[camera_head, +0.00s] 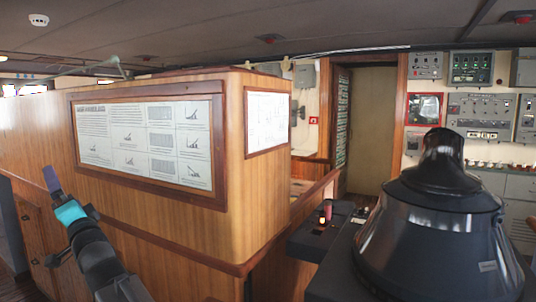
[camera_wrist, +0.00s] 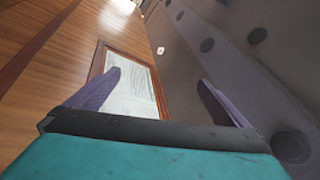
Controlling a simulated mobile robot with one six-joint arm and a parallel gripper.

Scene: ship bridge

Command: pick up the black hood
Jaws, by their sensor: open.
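The black hood (camera_head: 436,190) is a glossy cone with a narrower raised top. It sits upright on a wide, dark round body (camera_head: 430,250) at the right of the head view, and a dark rim separates the two. My gripper (camera_head: 50,180) is at the far left of the head view, pointing up in front of the wood panelling and far from the hood. In the wrist view my gripper (camera_wrist: 159,77) has its two purple fingers spread apart with nothing between them. The hood does not show in the wrist view.
A wood-panelled block (camera_head: 250,200) with a framed chart board (camera_head: 150,140) stands between my gripper and the hood. A dark console (camera_head: 325,235) with small levers is just left of the hood's body. Instrument panels (camera_head: 480,110) line the back right wall.

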